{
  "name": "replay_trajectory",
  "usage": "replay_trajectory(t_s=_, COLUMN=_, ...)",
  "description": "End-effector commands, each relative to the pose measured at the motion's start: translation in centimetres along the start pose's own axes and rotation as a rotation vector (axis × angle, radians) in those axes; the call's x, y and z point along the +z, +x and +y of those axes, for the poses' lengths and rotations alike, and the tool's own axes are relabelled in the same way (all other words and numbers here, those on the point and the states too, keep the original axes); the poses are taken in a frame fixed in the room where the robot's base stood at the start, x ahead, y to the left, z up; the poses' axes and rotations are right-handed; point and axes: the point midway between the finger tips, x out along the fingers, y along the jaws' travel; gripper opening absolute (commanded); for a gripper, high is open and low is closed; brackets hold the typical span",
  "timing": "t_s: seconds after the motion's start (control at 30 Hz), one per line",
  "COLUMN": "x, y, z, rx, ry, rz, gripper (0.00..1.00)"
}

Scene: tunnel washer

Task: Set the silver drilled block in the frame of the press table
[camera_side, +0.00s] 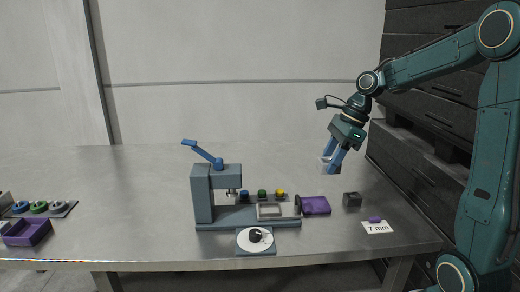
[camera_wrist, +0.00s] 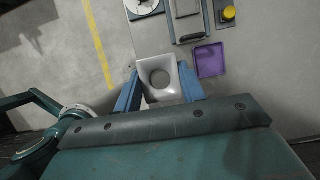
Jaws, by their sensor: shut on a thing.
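The silver drilled block (camera_wrist: 160,96) is held between the two blue fingers of my gripper (camera_side: 332,166). In the wrist view its round hole faces the camera. In the side view the block (camera_side: 326,161) shows small and pale at the fingertips, well above the table and tilted with the gripper. The press (camera_side: 203,195) stands left of my gripper, with a blue lever on top. Its table carries a rectangular frame (camera_side: 272,204), which looks empty. The frame also shows at the top of the wrist view (camera_wrist: 187,27), ahead of the block.
A purple tray (camera_side: 315,205) lies right of the frame. A dark block (camera_side: 351,199) and a "7 mm" card (camera_side: 377,227) lie further right. A white dial (camera_side: 247,238) sits at the front. Blue, green and yellow buttons (camera_side: 262,194) stand behind the frame. Another purple tray (camera_side: 27,232) is far left.

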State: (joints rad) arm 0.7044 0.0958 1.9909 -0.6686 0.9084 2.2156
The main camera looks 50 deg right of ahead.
Motion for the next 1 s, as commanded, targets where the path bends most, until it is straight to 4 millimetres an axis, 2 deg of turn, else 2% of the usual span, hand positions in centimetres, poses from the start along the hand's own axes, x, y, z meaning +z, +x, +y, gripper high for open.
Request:
replay_trajectory(t_s=0.63, x=0.4, y=0.6, z=-0.5, rx=0.001, ry=-0.001, rz=-0.002, gripper=0.13)
replay_trajectory(t_s=0.83, x=1.8, y=2.6, z=-2.1, rx=0.005, ry=0.0, rz=-0.004, gripper=0.13)
replay_trajectory(t_s=1.0, x=3.7, y=5.5, z=-4.0, rx=0.008, ry=0.0, rz=-0.006, gripper=0.13)
